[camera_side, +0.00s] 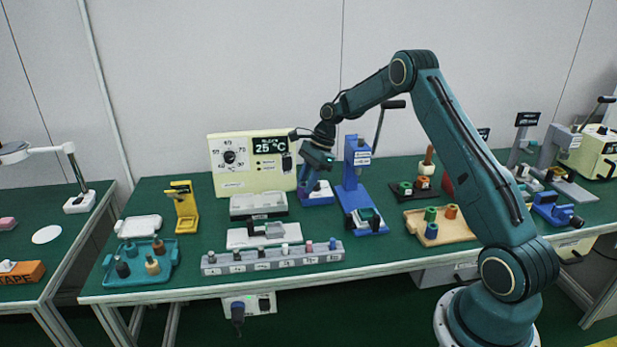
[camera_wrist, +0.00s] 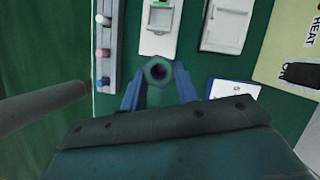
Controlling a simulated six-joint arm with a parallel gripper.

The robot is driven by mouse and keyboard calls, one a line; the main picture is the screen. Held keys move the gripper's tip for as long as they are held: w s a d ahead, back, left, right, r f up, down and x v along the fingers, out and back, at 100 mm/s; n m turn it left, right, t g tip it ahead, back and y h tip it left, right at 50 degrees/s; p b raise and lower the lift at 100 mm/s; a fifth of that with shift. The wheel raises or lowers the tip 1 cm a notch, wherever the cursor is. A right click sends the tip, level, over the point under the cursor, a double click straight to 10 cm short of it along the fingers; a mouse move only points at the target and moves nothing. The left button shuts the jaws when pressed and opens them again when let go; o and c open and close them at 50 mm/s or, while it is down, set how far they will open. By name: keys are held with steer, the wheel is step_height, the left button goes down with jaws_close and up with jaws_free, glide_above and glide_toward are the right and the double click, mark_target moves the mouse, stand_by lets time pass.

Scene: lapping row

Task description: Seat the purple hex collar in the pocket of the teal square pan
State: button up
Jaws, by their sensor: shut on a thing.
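My gripper (camera_wrist: 158,82) is shut on a small hex-shaped piece, which I take to be the purple hex collar (camera_wrist: 158,72). In the side view my gripper (camera_side: 309,186) hangs over the bench near the small blue block, and the held piece is too small to make out.
A grey rail (camera_side: 213,268) with several pegs runs along the front edge; it is left in the wrist view. A white plate with a grey fixture (camera_wrist: 158,42) and a lidded grey box (camera_wrist: 228,22) lie ahead. The blue press (camera_side: 352,180) and wooden board (camera_side: 459,232) stand right.

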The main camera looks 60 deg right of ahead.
steer(key=s+d+m+t+h, duration=0.1)
steer(key=s+d+m, duration=0.3)
steer(key=s+d, duration=0.8)
steer(key=s, duration=0.3)
steer(key=shift+s+d, duration=0.2)
steer(key=shift+d, duration=0.2)
steer(key=shift+f, duration=0.15)
steer(key=shift+f, duration=2.75)
steer(key=shift+f, duration=1.4)
steer(key=o, duration=1.1)
steer(key=shift+c, duration=0.2)
steer(key=shift+r, duration=0.1)
